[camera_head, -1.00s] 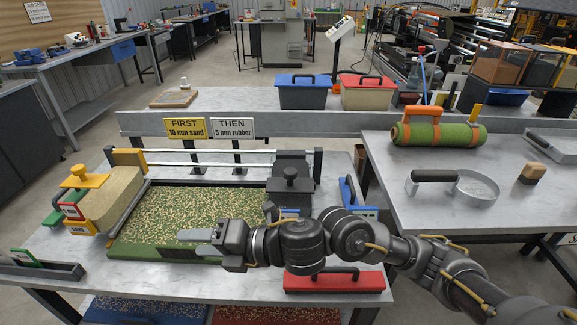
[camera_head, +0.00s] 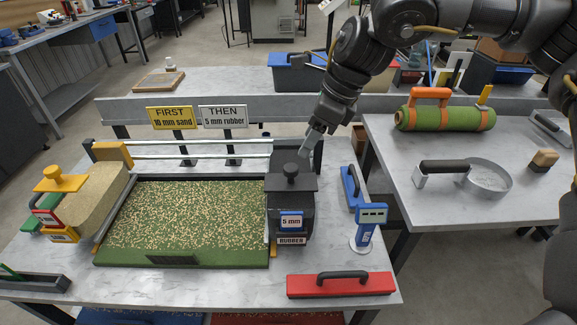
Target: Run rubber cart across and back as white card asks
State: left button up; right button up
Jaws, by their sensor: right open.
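The rubber cart (camera_head: 291,222) is a dark hopper with a black knob (camera_head: 291,171) and "5 mm" and "RUBBER" labels. It stands at the right end of the turf tray (camera_head: 180,262). The turf (camera_head: 185,215) is green with pale grains scattered over it. The white card (camera_head: 223,117) reads "THEN 5 mm rubber"; the yellow card (camera_head: 172,117) beside it reads "FIRST 10 mm sand". The sand cart (camera_head: 85,198), with a yellow knob, stands at the left end. My right gripper (camera_head: 305,152) is open, just above and behind the black knob, apart from it. My left gripper is out of view.
A red handled block (camera_head: 340,284) lies at the front edge. The right table holds a turf roll (camera_head: 445,118) and a round pan (camera_head: 487,178).

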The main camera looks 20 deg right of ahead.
aim_at(292, 167)
jog(key=p+x, duration=0.1)
jog(key=x, duration=1)
jog(key=shift+r, duration=0.1)
grip_shut()
